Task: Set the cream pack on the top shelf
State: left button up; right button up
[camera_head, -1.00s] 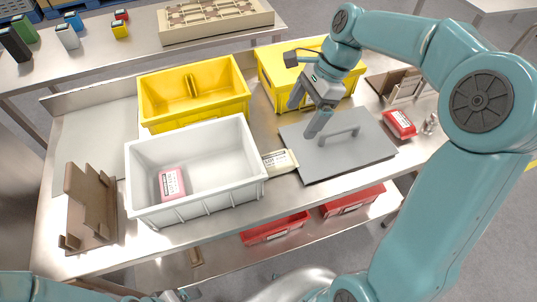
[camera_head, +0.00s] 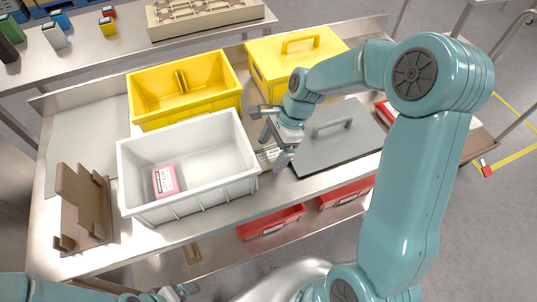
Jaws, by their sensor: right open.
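The cream pack (camera_head: 268,154) lies flat on the steel table between the white bin and the grey lid, partly hidden by my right gripper. My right gripper (camera_head: 270,149) is open and points down over the pack, its fingers close around it; I cannot tell whether they touch it. The steel table has an upper surface (camera_head: 85,125) and a lower shelf (camera_head: 165,268); which one counts as the top shelf is not marked. A small part of my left gripper (camera_head: 176,292) shows at the bottom edge; its jaws are unclear.
The white bin (camera_head: 205,199) holds a pink pack (camera_head: 165,180). A yellow bin (camera_head: 190,115) and lidded yellow box (camera_head: 258,62) stand behind. The handled grey lid (camera_head: 335,150) lies right. Red bins (camera_head: 272,222) sit below. A brown holder (camera_head: 85,212) stands left.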

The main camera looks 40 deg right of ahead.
jog(key=shift+a+f, duration=0.2)
jog(key=shift+f, duration=0.15)
jog(key=shift+s+a, duration=0.1)
jog(key=shift+s, duration=0.05)
jog(key=shift+f, duration=0.1)
jog(key=c, duration=1.3)
